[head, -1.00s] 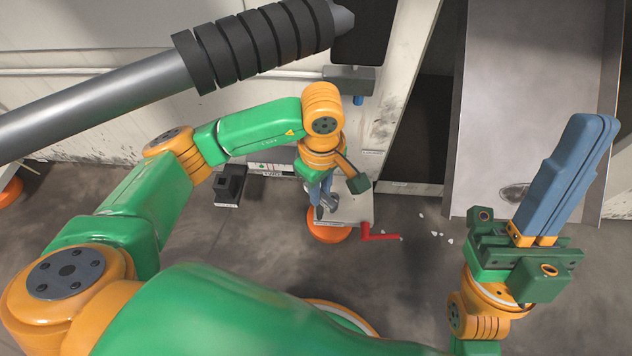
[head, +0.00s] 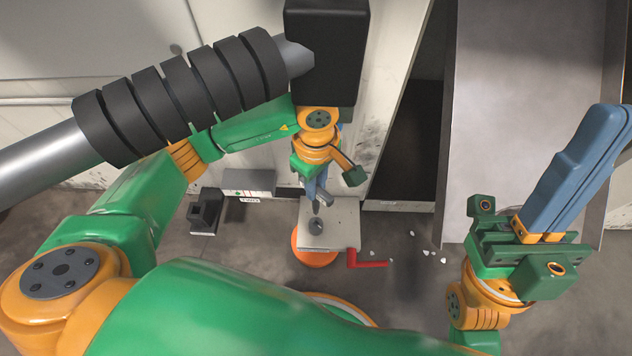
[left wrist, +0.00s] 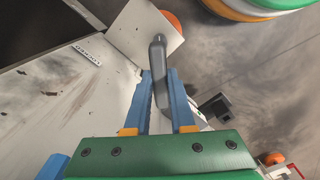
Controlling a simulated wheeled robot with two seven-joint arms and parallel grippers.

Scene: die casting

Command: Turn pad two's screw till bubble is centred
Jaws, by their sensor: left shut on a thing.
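Pad two appears to be the pale square plate (head: 343,238) on an orange round foot (head: 314,252), with a dark round screw (head: 316,227) near its left side. My left gripper (head: 312,198) hangs just beyond the screw in the picture, shut on a grey bar-shaped tool. The tool (left wrist: 157,68) sticks out past its blue fingertips (left wrist: 160,85) in the left wrist view. Whether the tool touches the screw cannot be told. My right gripper (head: 603,125) looks shut and empty at the right. I cannot make out any bubble.
A grey box (head: 250,182) labelled TWO and a black block (head: 206,211) stand left of the plate. A red handle (head: 368,260) sits at its front right corner. White bits (head: 427,252) lie on the floor. A metal chute (head: 510,100) is at right.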

